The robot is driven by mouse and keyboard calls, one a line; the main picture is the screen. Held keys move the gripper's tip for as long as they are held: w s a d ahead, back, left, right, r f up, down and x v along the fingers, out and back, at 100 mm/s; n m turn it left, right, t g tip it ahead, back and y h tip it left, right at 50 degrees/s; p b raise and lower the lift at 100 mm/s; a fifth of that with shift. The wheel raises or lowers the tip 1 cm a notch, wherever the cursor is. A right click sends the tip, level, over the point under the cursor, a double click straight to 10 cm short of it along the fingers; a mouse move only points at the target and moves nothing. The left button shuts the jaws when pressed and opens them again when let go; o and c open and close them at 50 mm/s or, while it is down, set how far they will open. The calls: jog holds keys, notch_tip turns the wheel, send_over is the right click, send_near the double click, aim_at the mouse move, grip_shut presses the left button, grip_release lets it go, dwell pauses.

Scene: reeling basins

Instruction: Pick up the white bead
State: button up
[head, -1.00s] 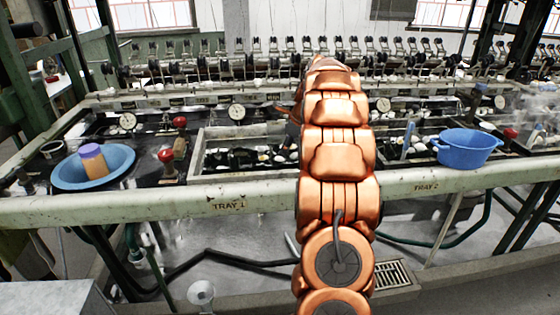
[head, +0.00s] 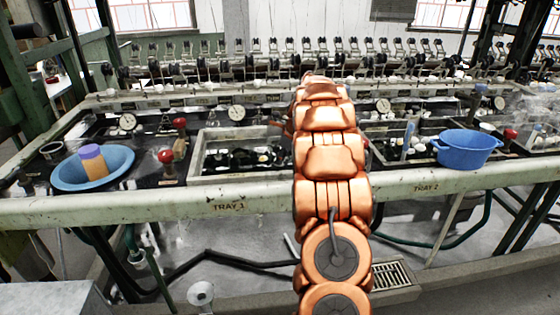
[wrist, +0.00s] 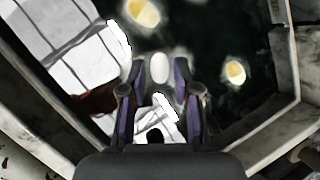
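The white bead (wrist: 159,68) is a small white oval in the wrist view, over the dark water of a basin. My gripper (wrist: 160,72) is open, with one purple-sided finger on each side of the bead. A narrow gap shows between the bead and each fingertip. I cannot tell whether the fingertips are level with the bead or above it. In the head view my copper arm hides my gripper and the bead.
The basin has pale walls (wrist: 275,135) close on the right. Yellow-white pieces (wrist: 236,73) lie around the bead. In the head view, a blue bowl (head: 68,178) holding an orange-purple cylinder (head: 93,162) stands left and a blue tub (head: 466,150) right.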

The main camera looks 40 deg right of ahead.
jog(key=shift+c, duration=1.4)
notch_tip(320, 180, up, 10)
